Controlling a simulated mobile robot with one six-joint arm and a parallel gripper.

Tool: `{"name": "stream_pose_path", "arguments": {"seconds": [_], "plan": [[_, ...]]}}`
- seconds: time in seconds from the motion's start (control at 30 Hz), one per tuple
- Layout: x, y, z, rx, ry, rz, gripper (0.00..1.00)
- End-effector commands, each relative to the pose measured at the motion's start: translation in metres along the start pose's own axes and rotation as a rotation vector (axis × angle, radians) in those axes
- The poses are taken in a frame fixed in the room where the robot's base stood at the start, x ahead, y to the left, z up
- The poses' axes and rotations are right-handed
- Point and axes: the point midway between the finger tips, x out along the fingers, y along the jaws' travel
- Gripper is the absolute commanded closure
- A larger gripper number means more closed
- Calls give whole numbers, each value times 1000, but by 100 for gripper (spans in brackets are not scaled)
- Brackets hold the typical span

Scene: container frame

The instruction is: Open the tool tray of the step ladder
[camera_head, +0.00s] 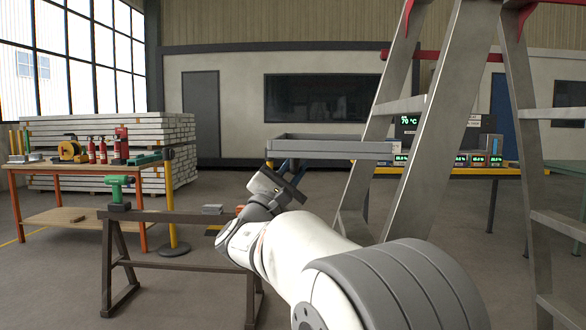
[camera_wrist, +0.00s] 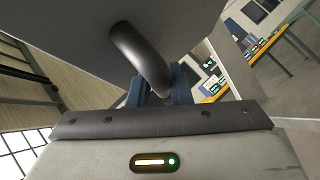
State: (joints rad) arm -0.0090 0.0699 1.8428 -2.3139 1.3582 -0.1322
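My gripper (camera_head: 290,168) is just below the tray's left part. In the wrist view a large grey surface, which looks like the tray's underside (camera_wrist: 70,30), fills the top, and a dark curved handle (camera_wrist: 138,55) hangs from it. The handle's lower end shows between the two blue fingers of my gripper (camera_wrist: 162,88). The fingers stand apart, but whether they press on the handle cannot be made out.
A dark sawhorse (camera_head: 170,216) with a green drill (camera_head: 119,190) stands in front to the left. A yellow-edged bench (camera_head: 450,171) with lit displays is behind the ladder. A workbench (camera_head: 90,168) with tools and stacked planks are farther left.

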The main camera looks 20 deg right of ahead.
Motion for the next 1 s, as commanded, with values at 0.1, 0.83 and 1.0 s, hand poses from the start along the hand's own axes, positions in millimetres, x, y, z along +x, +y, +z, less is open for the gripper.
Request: {"name": "stream_pose_path", "arguments": {"seconds": [0.1,0.83,1.0], "plan": [[0,1,0,0,-1,1,72],[-52,3,0,1,4,4,62],[-73,2,0,1,3,3,62]]}}
